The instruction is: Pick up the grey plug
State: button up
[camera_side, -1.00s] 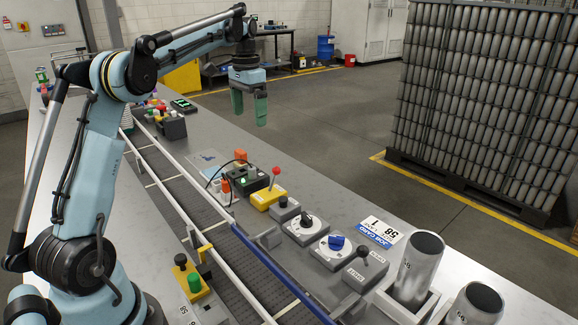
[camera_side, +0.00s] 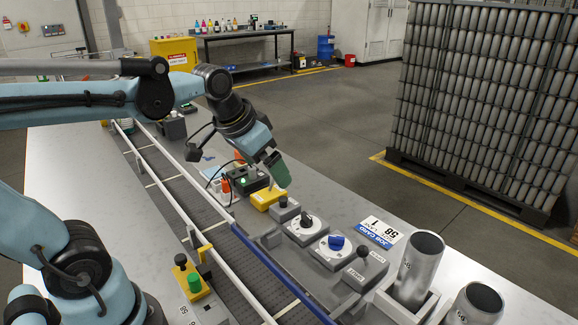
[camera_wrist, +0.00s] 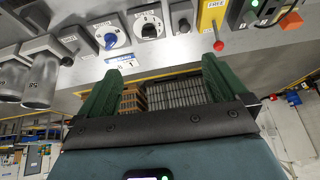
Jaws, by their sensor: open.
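I cannot make out a grey plug for certain in either view. In the side view, a dark box with a green lamp (camera_side: 243,181) has a black cable and small orange-and-white pieces (camera_side: 226,188) beside it, partly hidden by my arm. My gripper (camera_side: 278,172) has green fingers and hangs tilted above the yellow lever box (camera_side: 267,199), apart from the table. In the wrist view my gripper (camera_wrist: 160,66) is open with nothing between its fingers. That view also shows the dark lamp box (camera_wrist: 250,12) and an orange block (camera_wrist: 291,22) at top right.
A dial box (camera_side: 305,226), a blue knob box (camera_side: 336,243) and a lever box (camera_side: 366,268) line the table's right side. Metal cans (camera_side: 418,270) stand at the front right. A conveyor (camera_side: 200,207) runs along the left. A job card (camera_side: 379,233) lies flat.

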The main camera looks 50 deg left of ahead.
jog(key=shift+t+h, duration=0.3)
jog(key=shift+t, duration=0.4)
jog(key=s+d+f, duration=0.1)
jog(key=s+f, duration=0.1)
jog(key=s+d+f, duration=0.2)
jog(key=shift+d+f, duration=0.2)
jog(key=shift+f, duration=0.05)
jog(key=shift+c, duration=0.3)
jog(key=shift+s+d+f, duration=0.1)
jog(key=shift+s, duration=0.05)
jog(key=shift+c, duration=1.1)
jog(key=c, duration=0.6)
jog(key=shift+o, duration=0.2)
